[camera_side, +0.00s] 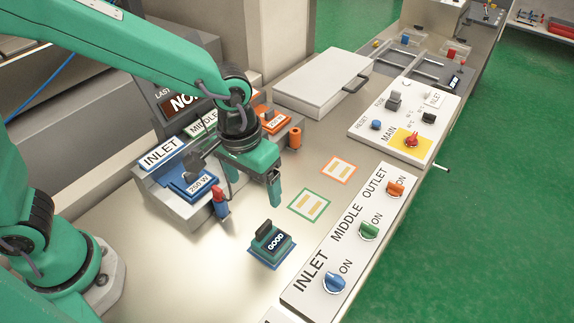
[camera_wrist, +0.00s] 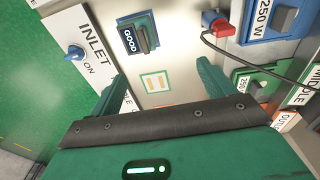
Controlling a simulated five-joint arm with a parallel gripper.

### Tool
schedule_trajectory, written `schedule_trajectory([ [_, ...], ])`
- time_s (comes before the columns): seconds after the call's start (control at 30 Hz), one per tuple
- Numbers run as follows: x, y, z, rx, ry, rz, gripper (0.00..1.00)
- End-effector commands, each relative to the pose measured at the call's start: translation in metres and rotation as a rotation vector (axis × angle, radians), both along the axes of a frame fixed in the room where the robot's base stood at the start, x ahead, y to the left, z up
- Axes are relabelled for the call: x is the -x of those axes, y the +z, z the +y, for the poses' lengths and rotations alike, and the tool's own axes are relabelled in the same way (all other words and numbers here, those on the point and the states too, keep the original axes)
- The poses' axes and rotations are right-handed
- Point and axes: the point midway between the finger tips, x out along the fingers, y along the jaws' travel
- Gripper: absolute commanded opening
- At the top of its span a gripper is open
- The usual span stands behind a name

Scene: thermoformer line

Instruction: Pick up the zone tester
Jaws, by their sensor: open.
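Nothing in view is labelled as the zone tester. A small red-and-blue probe (camera_side: 221,203) with a dark cable stands at the front of the control console; it shows at the top of the wrist view (camera_wrist: 216,22). A "GOOD" block (camera_side: 271,243) with a black handle sits on a blue mat, and also shows at the wrist view's top (camera_wrist: 138,38). I cannot tell from the pictures which one is the tester. My gripper (camera_side: 252,198) points down, open and apparently empty, above the bench near the probe. Its two fingers also show in the wrist view (camera_wrist: 166,85).
A green-bordered mat (camera_side: 309,205) and an orange-bordered mat (camera_side: 339,170) lie empty right of my gripper. A switch panel (camera_side: 345,243) runs along the bench edge. The console holds 250 W modules (camera_side: 196,186). A white lidded box (camera_side: 322,82) is further back.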

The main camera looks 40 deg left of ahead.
Motion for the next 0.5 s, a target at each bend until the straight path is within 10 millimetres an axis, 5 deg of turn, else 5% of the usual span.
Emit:
schedule_trajectory([
  [0.2, 0.006, -0.034, -0.036, -0.033, -0.003, 0.055, 0.82],
  [0.5, 0.009, -0.047, -0.049, -0.046, 0.000, 0.072, 0.82],
])
